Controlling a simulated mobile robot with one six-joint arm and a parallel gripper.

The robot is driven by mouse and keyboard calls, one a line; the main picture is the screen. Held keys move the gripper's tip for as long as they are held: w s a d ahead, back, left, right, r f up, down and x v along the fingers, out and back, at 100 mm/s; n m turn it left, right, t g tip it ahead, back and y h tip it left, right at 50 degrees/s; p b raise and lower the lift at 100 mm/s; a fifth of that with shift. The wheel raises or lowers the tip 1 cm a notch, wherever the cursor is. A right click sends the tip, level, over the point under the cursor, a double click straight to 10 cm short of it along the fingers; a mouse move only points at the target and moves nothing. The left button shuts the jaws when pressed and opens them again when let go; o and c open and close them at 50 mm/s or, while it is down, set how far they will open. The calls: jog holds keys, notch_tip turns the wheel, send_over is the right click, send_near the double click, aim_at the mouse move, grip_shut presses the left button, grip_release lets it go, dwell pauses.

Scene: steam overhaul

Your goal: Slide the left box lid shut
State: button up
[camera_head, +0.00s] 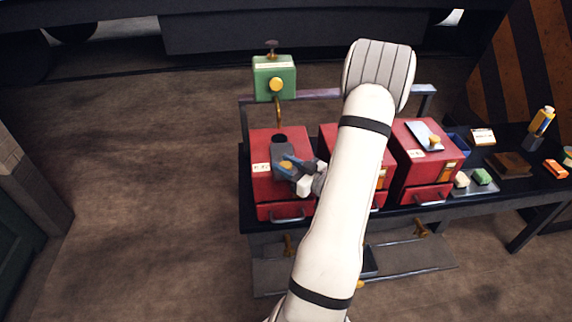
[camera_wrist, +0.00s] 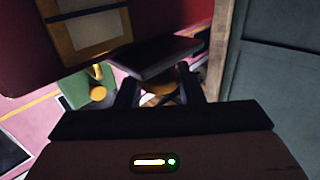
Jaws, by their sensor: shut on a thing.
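The left red box (camera_head: 264,190) stands at the left end of the dark bench. Its sliding lid (camera_head: 281,150) is a grey plate on the box top, and a dark round opening (camera_head: 279,138) shows at its far end. My gripper (camera_head: 287,166) is shut on the lid's yellow knob from the right side. In the wrist view my gripper (camera_wrist: 160,93) has its two dark fingers on either side of the knob (camera_wrist: 165,82), with the grey lid (camera_wrist: 157,55) just beyond. The fingers partly hide the knob.
A green box with a yellow knob (camera_head: 274,78) stands behind the left box. My arm covers much of the middle red box (camera_head: 328,135). The right red box (camera_head: 410,175) has its own grey lid (camera_head: 424,134). Small items lie at the bench's right; open floor is at left.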

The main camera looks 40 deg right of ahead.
aim_at(283, 149)
grip_shut()
jog(key=w+d, duration=0.1)
jog(key=w+d+b, duration=0.1)
jog(key=w, duration=0.1)
jog(key=w+d, duration=0.1)
jog(key=w, duration=0.1)
jog(key=shift+w+f, duration=0.1)
jog(key=shift+w+d, duration=0.25)
jog(key=shift+r, duration=0.2)
jog(key=shift+o, duration=1.2)
grip_release()
jog(key=shift+d, duration=0.1)
jog(key=shift+o, duration=1.4)
jog(key=shift+w, duration=0.15)
jog(key=shift+o, duration=0.4)
jog(key=shift+f, duration=0.1)
